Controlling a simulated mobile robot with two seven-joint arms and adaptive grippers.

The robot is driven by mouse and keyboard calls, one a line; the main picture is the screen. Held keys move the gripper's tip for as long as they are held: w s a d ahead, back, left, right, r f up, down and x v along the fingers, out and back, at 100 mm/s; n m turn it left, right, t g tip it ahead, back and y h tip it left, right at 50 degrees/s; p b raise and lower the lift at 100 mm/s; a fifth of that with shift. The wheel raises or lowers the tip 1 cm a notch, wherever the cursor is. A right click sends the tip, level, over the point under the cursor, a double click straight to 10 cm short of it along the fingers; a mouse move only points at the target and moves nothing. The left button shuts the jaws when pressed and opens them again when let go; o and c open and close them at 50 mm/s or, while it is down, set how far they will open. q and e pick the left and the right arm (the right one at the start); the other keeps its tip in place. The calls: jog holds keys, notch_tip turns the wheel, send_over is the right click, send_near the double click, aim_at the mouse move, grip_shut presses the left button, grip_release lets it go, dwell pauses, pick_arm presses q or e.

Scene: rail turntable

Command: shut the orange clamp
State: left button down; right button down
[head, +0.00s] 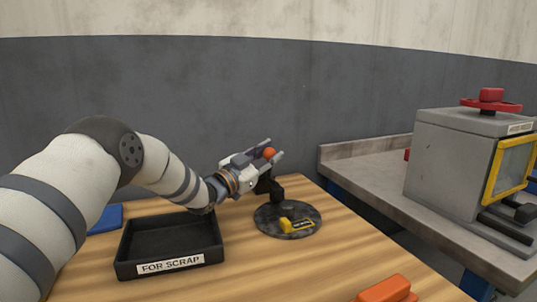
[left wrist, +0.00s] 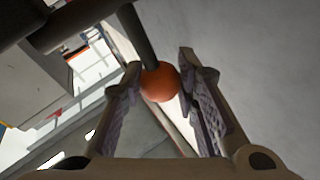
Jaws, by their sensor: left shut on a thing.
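The clamp's round orange knob (head: 269,152) is at the top of its dark stand (head: 270,186), which rises from the back of a dark round turntable (head: 262,217). My left gripper (head: 273,150) reaches in from the left and is shut on the orange knob. In the left wrist view the orange knob (left wrist: 160,84) sits between the two fingers of the gripper (left wrist: 160,66), on the end of a dark lever (left wrist: 137,36). My gripper hides part of the clamp in the head view. My right gripper is not in view.
A black tray (head: 124,262) marked FOR SCRAP stands below my left arm. A yellow part (head: 286,223) lies on the turntable. A blue item (head: 106,218) is at left, an orange block (head: 386,290) at the front. A grey machine (head: 448,165) stands on the right bench.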

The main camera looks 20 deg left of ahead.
pick_arm(q)
jog(key=c, duration=1.2)
grip_release()
jog(key=shift+w+f, duration=0.1)
jog(key=shift+f, duration=0.3)
notch_tip(320, 180, up, 10)
jog(key=shift+r, duration=0.15)
jog(key=shift+a, duration=0.1)
